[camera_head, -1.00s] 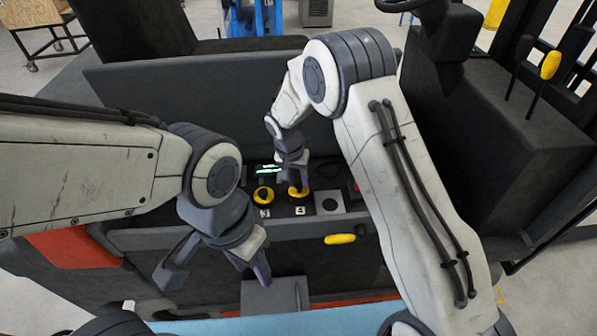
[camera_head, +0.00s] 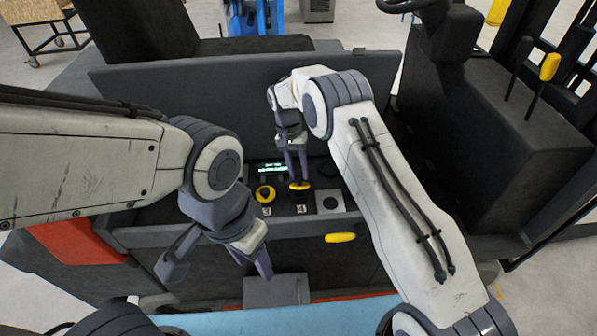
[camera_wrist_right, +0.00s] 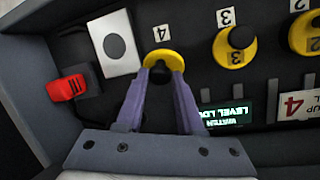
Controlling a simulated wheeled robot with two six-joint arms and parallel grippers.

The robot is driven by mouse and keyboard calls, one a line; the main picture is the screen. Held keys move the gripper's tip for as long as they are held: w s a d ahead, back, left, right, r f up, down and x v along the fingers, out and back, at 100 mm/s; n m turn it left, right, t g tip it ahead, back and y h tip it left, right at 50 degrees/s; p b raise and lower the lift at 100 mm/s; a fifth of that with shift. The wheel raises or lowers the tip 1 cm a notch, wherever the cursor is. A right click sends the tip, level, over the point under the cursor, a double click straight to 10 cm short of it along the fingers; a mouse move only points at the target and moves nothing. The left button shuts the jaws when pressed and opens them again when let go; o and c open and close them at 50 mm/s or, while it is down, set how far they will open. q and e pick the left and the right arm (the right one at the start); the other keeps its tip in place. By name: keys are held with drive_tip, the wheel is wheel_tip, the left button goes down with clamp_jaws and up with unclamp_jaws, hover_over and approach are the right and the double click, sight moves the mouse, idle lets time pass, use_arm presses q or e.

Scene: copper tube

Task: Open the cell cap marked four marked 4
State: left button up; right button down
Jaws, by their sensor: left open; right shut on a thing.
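The yellow cap marked 4 (camera_head: 299,186) is at the tips of my right gripper (camera_head: 298,180). In the right wrist view the cap (camera_wrist_right: 163,57) is between the two purple fingers of the gripper (camera_wrist_right: 163,73), which are shut on it. The white 4 label (camera_wrist_right: 160,33) lies beside it. The cell below is hidden, and I cannot tell whether the cap is clear of it. The cap marked 3 (camera_head: 265,193) sits left of it in the head view. My left gripper (camera_head: 218,268) is open and empty, low in front of the dark truck body.
A lit green display (camera_head: 271,168) is behind the caps. A light square plate with a dark disc (camera_head: 330,202) is right of cap 4. A red connector (camera_wrist_right: 66,88) shows in the right wrist view. A yellow handle (camera_head: 340,238) is on the front panel.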

drive_tip(key=c, duration=0.5)
unclamp_jaws()
